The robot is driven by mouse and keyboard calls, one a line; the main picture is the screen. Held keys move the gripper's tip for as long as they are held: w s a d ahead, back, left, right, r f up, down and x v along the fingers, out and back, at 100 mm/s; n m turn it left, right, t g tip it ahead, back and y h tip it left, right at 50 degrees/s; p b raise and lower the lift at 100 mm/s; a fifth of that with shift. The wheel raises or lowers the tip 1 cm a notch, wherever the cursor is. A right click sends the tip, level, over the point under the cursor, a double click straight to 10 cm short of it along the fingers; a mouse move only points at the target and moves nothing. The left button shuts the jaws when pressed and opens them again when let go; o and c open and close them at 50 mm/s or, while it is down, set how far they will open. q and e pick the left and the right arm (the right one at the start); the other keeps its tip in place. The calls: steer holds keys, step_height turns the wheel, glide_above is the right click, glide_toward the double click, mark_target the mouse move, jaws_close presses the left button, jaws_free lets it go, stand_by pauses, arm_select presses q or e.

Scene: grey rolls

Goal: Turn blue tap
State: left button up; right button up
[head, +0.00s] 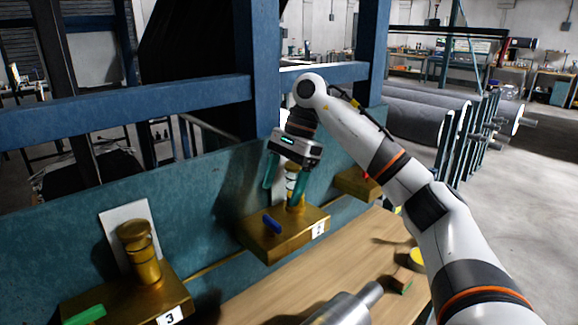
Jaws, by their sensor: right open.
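The blue tap (271,223) is a small blue handle on the front of a brass block (284,240) with a white number label, mounted at the teal panel. My right gripper (283,190) comes in from the right and points down. Its two teal fingers are open, one on each side of the stem, above and behind the blue handle. I cannot tell whether they touch the stem. My left gripper is not in view.
Another brass block labelled 3 (150,300) with a green handle (84,316) stands at lower left. A third brass block (357,184) is partly behind my right arm. A grey metal cylinder (345,308) and a small wooden block (402,279) lie on the wooden bench (290,290).

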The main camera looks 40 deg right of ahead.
steer(key=p+v, duration=0.1)
steer(key=v, duration=0.4)
steer(key=shift+r+p, duration=0.15)
steer(key=shift+p, duration=0.15)
